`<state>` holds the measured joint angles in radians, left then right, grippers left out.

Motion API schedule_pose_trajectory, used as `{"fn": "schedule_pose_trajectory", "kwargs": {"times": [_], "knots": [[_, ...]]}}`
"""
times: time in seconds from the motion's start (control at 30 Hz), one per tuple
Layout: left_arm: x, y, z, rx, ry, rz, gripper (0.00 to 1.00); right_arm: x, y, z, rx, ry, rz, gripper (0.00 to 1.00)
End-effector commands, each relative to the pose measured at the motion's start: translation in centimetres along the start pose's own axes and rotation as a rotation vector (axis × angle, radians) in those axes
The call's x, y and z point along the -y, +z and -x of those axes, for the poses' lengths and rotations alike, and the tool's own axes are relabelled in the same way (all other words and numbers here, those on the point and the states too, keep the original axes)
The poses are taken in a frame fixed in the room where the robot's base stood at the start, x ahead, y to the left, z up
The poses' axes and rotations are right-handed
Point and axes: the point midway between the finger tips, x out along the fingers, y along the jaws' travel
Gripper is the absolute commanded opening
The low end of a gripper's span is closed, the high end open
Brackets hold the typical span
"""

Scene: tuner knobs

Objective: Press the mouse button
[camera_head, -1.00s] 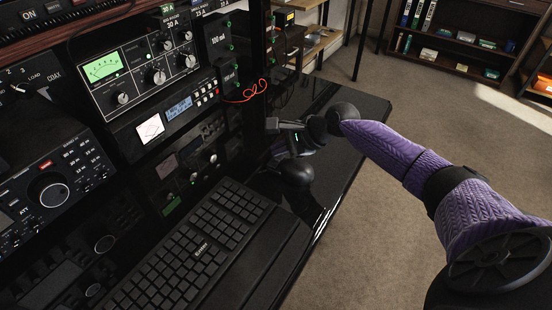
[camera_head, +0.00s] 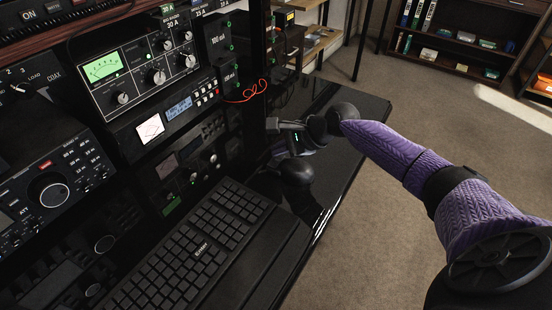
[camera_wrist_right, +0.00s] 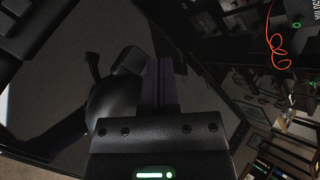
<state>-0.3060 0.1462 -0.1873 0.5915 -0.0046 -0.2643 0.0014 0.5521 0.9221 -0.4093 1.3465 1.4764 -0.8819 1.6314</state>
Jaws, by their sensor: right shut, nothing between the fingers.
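My right gripper (camera_head: 278,151) is at the end of the purple arm, over the glossy black desk, just beyond the keyboard's far right end. A rounded black shape lies below the gripper in the head view. I cannot tell whether it is the mouse or the arm's reflection in the desk. A similar dark rounded shape is left of the fingers in the right wrist view. The mouse button cannot be made out. My left gripper is out of view.
A black keyboard (camera_head: 200,245) lies on the black desk (camera_head: 352,112), in front of the gripper. Radio units with knobs (camera_head: 122,97) stand at left. A red wire (camera_head: 248,91) hangs from the rack. Open carpeted floor lies right of the desk edge.

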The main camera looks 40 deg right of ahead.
Motion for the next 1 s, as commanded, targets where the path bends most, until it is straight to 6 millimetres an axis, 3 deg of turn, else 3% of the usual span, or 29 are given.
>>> {"fn": "schedule_pose_trajectory", "kwargs": {"times": [0.47,1.0], "knots": [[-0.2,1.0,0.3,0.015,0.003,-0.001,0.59,-0.4,-0.4,-0.6,0.000,0.000,0.000,0.00],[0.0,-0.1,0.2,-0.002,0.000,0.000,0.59,-0.6,-0.6,-0.8,0.000,0.000,-0.001,0.00]]}}
